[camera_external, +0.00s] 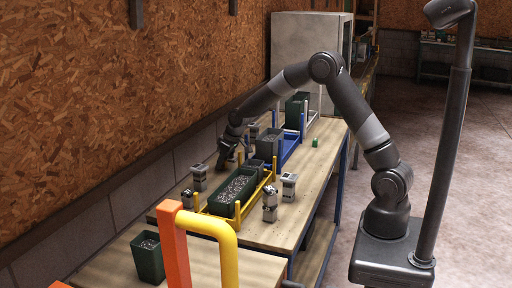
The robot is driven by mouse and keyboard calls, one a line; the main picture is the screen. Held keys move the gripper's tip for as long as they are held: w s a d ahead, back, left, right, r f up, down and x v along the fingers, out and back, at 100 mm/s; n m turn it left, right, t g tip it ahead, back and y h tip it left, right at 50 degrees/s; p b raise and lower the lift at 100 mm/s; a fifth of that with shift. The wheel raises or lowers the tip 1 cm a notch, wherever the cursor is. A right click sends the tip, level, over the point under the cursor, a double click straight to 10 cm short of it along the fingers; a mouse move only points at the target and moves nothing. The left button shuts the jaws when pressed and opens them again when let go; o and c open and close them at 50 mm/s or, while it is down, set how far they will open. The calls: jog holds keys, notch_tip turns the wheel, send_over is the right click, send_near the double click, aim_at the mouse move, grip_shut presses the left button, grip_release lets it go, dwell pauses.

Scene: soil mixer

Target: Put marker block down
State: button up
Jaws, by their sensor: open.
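A small green block (315,143) lies on the bench near its right edge, beside the blue rack; it is the only plain block that I can make out, and I cannot tell for sure that it is the marker block. My gripper (230,163) is open and points down over the wall side of the bench, behind the yellow rack. It is well to the left of the green block and apart from it. No held thing shows between its fingers, but they are small and dark here.
A yellow rack (212,210) holds a dark green planter with speckled soil. A blue rack (291,148) with a dark pot stands behind it. Small grey-white devices (289,187) stand around the yellow rack. A dark pot (148,258) stands in front, near an orange-and-yellow frame (174,240).

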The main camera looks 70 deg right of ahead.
jog(key=v, duration=1.2)
jog(key=s+a+r, duration=0.4)
jog(key=s+r, duration=0.1)
jog(key=s, duration=0.3)
jog(key=s+a+r, duration=0.4)
jog(key=s+r, duration=0.1)
jog(key=s, duration=0.4)
jog(key=s+a, duration=0.2)
jog(key=s, duration=0.8)
jog(key=s+a+t, duration=0.1)
jog(key=s+a, duration=0.1)
jog(key=s, duration=0.8)
jog(key=shift+s+a+f, duration=0.25)
jog(key=shift+a+f, duration=0.15)
jog(key=shift+f, duration=0.05)
